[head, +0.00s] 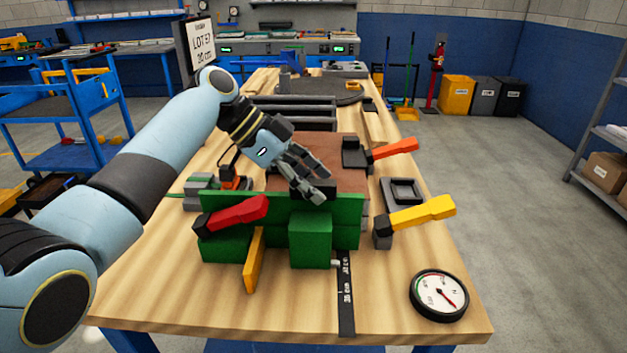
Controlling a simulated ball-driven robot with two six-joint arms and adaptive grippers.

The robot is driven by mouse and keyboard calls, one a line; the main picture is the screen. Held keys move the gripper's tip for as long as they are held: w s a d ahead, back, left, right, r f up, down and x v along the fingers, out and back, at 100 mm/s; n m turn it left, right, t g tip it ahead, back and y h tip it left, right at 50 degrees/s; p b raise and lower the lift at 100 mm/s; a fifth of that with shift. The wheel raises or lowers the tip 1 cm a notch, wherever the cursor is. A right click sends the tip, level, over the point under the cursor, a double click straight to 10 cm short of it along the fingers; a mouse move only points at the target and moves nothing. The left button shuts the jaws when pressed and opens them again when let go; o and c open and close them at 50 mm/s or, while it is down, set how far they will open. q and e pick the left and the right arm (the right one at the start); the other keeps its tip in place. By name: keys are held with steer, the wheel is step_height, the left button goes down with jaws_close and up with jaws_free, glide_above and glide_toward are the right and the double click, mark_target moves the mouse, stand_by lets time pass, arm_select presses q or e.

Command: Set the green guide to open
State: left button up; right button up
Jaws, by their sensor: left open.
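The green guide (345,213) is an upright green plate across the front of the brown panel (343,150). A green block (311,240) stands against its front. My left gripper (314,190) is open, reaching in from the left, with its fingers angled down over the panel's front edge at the top of the guide. I cannot tell whether the fingers touch the guide. No object shows between the fingers. My right gripper is out of view.
Around the guide are a red lever (238,212), a yellow lever (420,214), an orange lever (393,149) and a yellow strip (254,262). A black scale strip (346,300) runs to the table's front edge. A round gauge (438,296) lies front right. The table's front left is clear.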

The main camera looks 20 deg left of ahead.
arm_select(q)
steer(key=shift+d+f, duration=0.1)
steer(key=shift+d, duration=0.05)
steer(key=c, duration=0.8)
jaws_close()
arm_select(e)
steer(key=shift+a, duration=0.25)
arm_select(q)
steer(key=s+d+p, duration=0.3)
steer(key=s+p, duration=0.4)
steer(key=s, duration=0.4)
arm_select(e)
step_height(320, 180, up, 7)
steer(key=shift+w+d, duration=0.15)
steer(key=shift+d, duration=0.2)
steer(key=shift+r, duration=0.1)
